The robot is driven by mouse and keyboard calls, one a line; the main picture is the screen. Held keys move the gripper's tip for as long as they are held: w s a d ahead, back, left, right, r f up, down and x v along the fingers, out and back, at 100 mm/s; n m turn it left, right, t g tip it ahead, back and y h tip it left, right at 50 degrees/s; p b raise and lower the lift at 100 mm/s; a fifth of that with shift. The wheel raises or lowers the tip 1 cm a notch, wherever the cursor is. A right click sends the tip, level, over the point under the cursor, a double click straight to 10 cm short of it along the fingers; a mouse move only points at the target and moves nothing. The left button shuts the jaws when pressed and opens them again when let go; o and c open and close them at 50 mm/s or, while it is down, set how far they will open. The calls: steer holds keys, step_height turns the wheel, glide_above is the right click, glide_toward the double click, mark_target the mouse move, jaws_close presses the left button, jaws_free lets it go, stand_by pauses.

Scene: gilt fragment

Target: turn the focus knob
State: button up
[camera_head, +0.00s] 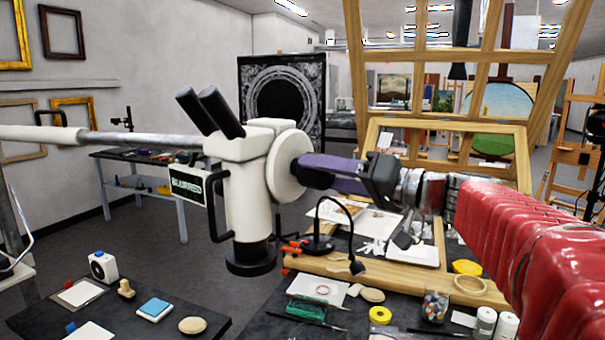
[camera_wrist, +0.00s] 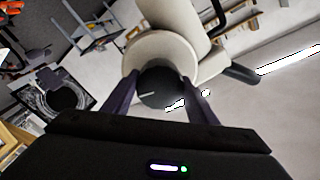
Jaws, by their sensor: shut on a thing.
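The white microscope head (camera_head: 248,190) hangs on a long grey boom, with two black eyepieces at its upper left. A round white housing (camera_head: 284,168) is on its right side. The black focus knob (camera_wrist: 158,90) stands out from this housing, with a white line pointing left in the wrist view. My gripper (camera_head: 303,170) reaches in from the right. Its purple fingers lie on both sides of the knob and are shut on it; in the wrist view (camera_wrist: 160,98) they flank it. A dark sign reading "BLURRED" (camera_head: 190,185) is left of the microscope's body.
Below is a dark table with a wooden frame (camera_head: 400,278), a black lamp (camera_head: 322,225), yellow tape (camera_head: 380,315) and a jar (camera_head: 435,306). A second dark table (camera_head: 210,312) holds small items at lower left. A black handle (camera_head: 218,205) juts from the microscope's left side.

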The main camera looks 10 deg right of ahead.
steer(key=shift+d, duration=0.15)
steer(key=shift+c, duration=0.3)
steer(key=shift+m, duration=0.6)
steer(key=shift+f+m, duration=0.1)
steer(key=shift+m, duration=2.3)
steer(key=o, duration=1.1)
steer(key=shift+c, duration=0.2)
